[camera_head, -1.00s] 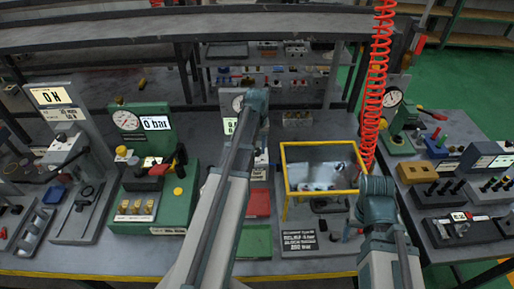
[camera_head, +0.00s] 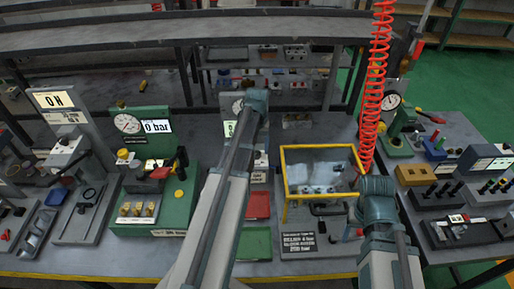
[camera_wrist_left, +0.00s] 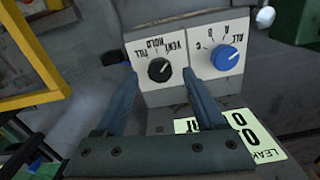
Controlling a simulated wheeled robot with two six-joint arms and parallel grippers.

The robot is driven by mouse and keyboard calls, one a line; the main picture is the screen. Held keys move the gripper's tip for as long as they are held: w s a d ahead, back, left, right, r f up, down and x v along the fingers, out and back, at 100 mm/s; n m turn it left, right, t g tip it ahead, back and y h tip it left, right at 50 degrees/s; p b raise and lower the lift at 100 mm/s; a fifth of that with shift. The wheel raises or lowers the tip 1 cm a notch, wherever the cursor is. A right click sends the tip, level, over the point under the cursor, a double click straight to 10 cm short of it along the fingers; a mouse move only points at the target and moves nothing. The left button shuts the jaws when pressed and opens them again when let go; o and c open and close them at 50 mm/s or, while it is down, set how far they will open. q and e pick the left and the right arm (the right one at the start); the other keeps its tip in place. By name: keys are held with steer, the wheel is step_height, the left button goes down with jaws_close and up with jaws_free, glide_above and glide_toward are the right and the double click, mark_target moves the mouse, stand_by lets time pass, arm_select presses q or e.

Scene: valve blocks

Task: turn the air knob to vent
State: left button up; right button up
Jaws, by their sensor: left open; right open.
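In the left wrist view a black knob (camera_wrist_left: 159,70) sits on a white plate with upside-down labels FILL, HOLD and VENT. Its pale mark points up and right; which label it meets is hard to tell. My left gripper (camera_wrist_left: 165,80) is open, its two fingers on either side of the black knob in the picture. Nothing is held, and contact with the knob cannot be told. In the head view my left arm reaches up the middle and hides the knob. My right arm shows at the lower right, but its gripper fingers do not.
A blue knob (camera_wrist_left: 229,58) sits beside the right finger. A lit LEAK display (camera_wrist_left: 240,136) lies below it. A yellow-framed clear box (camera_head: 322,149) and a red coiled hose (camera_head: 372,95) stand right of my left arm. A green gauge station (camera_head: 178,212) stands left.

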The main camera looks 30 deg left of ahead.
mark_target(257, 153)
arm_select(q)
step_height(257, 153, up, 12)
steer(key=p, duration=1.1)
steer(key=shift+r, duration=0.15)
arm_select(e)
step_height(257, 153, up, 12)
steer(key=shift+r, duration=0.15)
arm_select(q)
steer(key=shift+s, duration=0.1)
arm_select(e)
steer(key=shift+s, duration=0.1)
